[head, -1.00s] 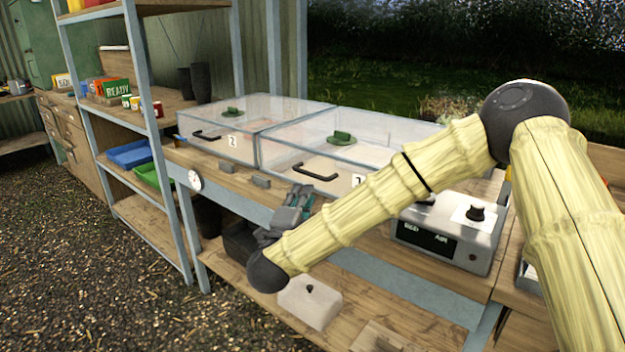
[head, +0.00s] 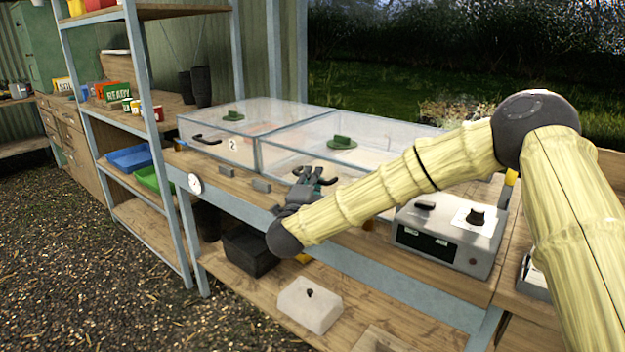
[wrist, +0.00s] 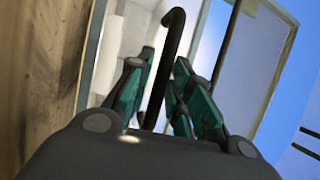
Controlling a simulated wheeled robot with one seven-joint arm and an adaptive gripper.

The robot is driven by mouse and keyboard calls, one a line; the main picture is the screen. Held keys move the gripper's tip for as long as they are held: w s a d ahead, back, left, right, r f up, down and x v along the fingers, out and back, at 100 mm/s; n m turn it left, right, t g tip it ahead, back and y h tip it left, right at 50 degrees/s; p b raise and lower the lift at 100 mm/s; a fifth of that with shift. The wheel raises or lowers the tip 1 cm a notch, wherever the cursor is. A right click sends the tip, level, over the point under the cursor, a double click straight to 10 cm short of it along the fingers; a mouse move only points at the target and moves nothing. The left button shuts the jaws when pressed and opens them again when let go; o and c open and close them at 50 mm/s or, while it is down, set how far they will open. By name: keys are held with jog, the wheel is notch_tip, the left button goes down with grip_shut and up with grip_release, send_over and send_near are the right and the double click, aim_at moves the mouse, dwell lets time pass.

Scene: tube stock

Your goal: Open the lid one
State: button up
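My gripper (head: 314,174) is at this handle, and my arm hides the lid's number. In the wrist view the handle runs between the two green-padded fingers of my gripper (wrist: 164,66). The fingers are apart, with narrow gaps beside the bar; firm contact does not show.
A second clear lid (head: 215,122) marked 2 stands closed at the left. Small grey blocks (head: 261,185) sit on the bench front. A grey control box (head: 448,238) stands to the right. A shelf post (head: 160,170) rises at the left. A lower shelf holds a white box (head: 309,305).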

grip_shut()
jog(key=shift+r, duration=0.1)
